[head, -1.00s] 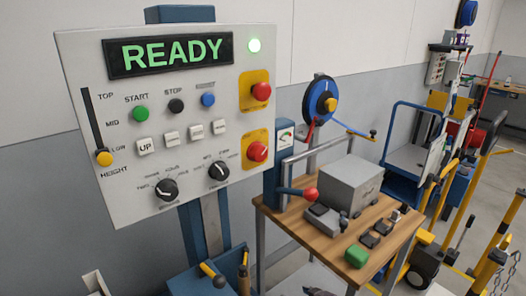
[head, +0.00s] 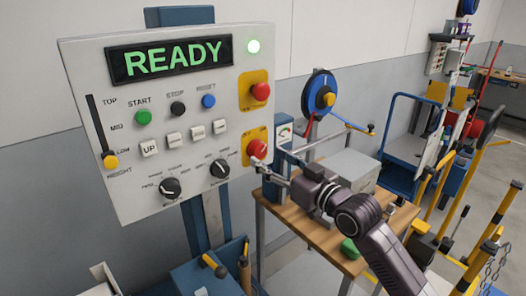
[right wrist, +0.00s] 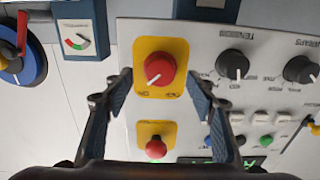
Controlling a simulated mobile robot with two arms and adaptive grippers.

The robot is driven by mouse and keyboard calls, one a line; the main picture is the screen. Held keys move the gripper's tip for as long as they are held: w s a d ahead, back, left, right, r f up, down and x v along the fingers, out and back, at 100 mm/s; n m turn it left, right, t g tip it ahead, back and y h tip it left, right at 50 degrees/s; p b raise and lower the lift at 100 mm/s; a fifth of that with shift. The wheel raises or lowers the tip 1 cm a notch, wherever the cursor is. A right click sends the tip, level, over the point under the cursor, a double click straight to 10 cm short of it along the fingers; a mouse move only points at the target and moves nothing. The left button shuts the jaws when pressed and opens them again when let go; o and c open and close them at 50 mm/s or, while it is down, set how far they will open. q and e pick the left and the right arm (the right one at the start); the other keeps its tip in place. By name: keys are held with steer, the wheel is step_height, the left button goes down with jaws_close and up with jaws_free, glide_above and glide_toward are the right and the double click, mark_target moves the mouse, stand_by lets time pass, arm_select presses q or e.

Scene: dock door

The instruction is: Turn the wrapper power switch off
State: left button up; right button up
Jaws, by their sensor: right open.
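The wrapper control panel (head: 205,110) shows a green READY display (head: 172,62) and a lit green lamp (head: 254,46). The red rotary power switch (head: 257,149) sits on a yellow plate at the panel's lower right. In the right wrist view the panel appears upside down, with the red switch (right wrist: 160,70) and its white pointer mark near the middle. My right gripper (right wrist: 160,79) is open, its two fingers on either side of the switch, with visible gaps. In the head view my right gripper (head: 263,166) is just below and beside the switch. My left gripper is out of view.
A red push button (head: 261,91) on a yellow plate sits above the switch. Two black dials (head: 170,188) are to the left. A wooden table (head: 330,242) with a grey box (head: 355,172) and a green block (head: 350,248) stands behind my right arm.

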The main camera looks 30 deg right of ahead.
mark_target(261, 153)
steer(key=shift+w+a+p, duration=0.15)
steer(key=shift+w+p, duration=0.25)
steer(key=shift+w, duration=1.4)
steer(key=shift+c, duration=0.7)
steer(key=c, duration=1)
